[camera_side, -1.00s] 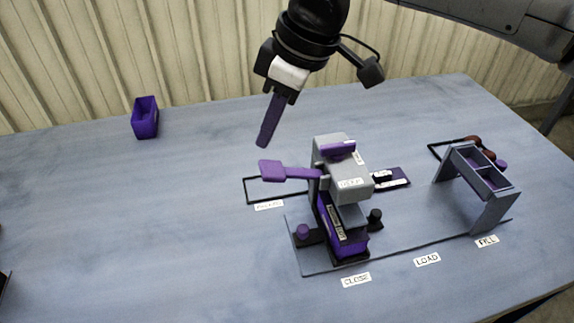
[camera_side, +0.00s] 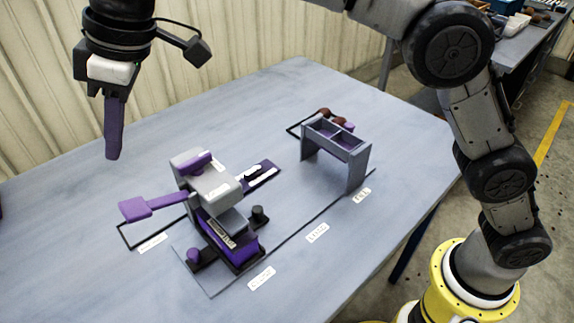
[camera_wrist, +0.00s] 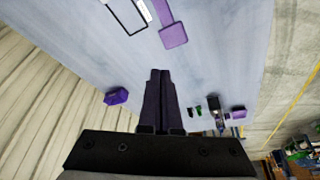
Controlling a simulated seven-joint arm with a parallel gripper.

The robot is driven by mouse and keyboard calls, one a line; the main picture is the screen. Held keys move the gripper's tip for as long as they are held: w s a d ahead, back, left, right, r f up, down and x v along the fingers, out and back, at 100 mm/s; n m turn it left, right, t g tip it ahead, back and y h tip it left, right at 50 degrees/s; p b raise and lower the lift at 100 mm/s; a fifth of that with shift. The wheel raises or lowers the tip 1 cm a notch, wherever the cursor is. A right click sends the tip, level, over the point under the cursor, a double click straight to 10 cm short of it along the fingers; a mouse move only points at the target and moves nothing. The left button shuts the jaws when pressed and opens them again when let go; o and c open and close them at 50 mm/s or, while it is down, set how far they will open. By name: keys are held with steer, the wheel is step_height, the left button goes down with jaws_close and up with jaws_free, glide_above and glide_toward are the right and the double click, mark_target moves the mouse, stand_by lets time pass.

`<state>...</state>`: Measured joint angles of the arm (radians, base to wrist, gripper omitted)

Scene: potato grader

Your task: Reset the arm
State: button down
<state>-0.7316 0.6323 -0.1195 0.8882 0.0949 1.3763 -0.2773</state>
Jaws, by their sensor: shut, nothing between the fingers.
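My gripper (camera_side: 113,158) hangs upright in the side view, its purple fingers pointing down, left of and above the grey and purple machine (camera_side: 205,184). The fingers are together and hold nothing. In the wrist view the shut fingers of my gripper (camera_wrist: 158,72) point over the bare table. The machine's purple paddle lever (camera_side: 152,205) sticks out to the left, below and apart from the fingertips. Its flat end also shows in the wrist view (camera_wrist: 173,36), near the top edge.
A grey two-bay stand (camera_side: 335,140) with dark round things behind it is on the table (camera_side: 80,270) to the machine's right. A purple box (camera_wrist: 117,96) shows in the wrist view. Labels CLOSE, LOAD and FILL line the front. Table around my gripper is free.

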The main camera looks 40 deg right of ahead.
steer(key=d+r+m+t, duration=0.2)
steer(key=d+r, duration=0.7)
steer(key=d, duration=0.5)
steer(key=s+d+r+m+t+h, duration=0.1)
steer(key=s+d+m, duration=0.1)
steer(key=s+d, duration=0.35)
steer(key=s+d+r+m, duration=0.1)
steer(key=s+d+m, duration=0.1)
steer(key=d, duration=0.7)
steer(key=s+d+f+m+t+h, duration=0.1)
steer(key=s+d+f+m+h, duration=0.15)
steer(key=s+d+f, duration=0.7)
steer(key=s+d+f+m, duration=0.2)
steer(key=s+f+m, duration=0.1)
steer(key=s+f, duration=0.5)
step_height(320, 180, down, 3)
steer(key=shift+s+d+f+g, duration=0.1)
steer(key=shift+s+d+g, duration=0.2)
steer(key=shift+s+g, duration=0.1)
